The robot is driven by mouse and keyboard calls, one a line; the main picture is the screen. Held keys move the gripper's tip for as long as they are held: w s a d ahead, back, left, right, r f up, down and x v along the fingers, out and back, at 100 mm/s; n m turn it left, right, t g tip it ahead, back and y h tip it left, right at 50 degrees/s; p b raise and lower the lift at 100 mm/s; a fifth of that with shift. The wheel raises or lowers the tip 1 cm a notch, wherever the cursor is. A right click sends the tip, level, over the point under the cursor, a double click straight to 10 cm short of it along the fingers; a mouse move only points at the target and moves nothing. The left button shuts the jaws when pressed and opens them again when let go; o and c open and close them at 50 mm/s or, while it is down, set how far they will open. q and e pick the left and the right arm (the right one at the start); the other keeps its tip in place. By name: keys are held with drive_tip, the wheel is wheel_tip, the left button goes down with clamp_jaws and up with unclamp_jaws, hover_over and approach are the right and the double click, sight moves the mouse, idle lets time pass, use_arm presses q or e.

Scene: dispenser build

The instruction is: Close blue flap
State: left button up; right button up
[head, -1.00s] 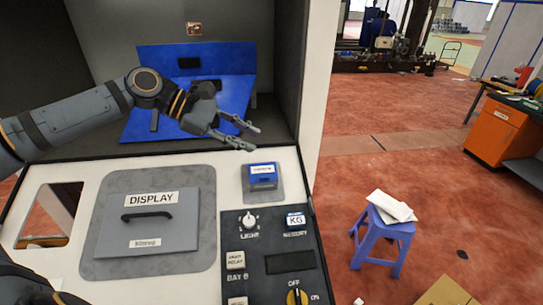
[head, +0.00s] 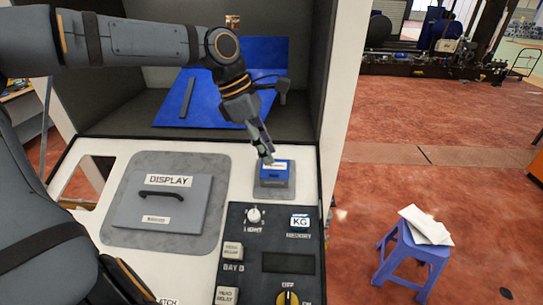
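A small blue flap (head: 276,166) with a white label sits on a grey plate at the right of the white panel, under the bay. A larger blue board (head: 205,98) stands inside the bay behind, with a sloping lower part. I cannot tell for certain which of the two is the task's flap. My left gripper (head: 266,155) points down, its fingertips at the upper left edge of the small flap. I cannot tell whether they touch it. The fingers overlap in this view, so their opening is hidden. My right gripper is not in view.
A grey DISPLAY cover (head: 162,202) with a black handle lies left of the small flap. A dark control panel (head: 262,240) with knobs and buttons is in front. The bay's right side wall (head: 325,60) stands close by. A blue stool (head: 412,255) is on the floor at right.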

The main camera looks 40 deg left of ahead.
sight(270, 172)
use_arm(q)
drive_tip(key=shift+x, duration=1.25)
drive_tip(key=shift+f, duration=0.4)
drive_tip(key=shift+d, duration=0.1)
clamp_jaws()
drive_tip(key=c, duration=0.6)
unclamp_jaws()
drive_tip(key=o, duration=0.6)
drive_tip(key=v, duration=1.2)
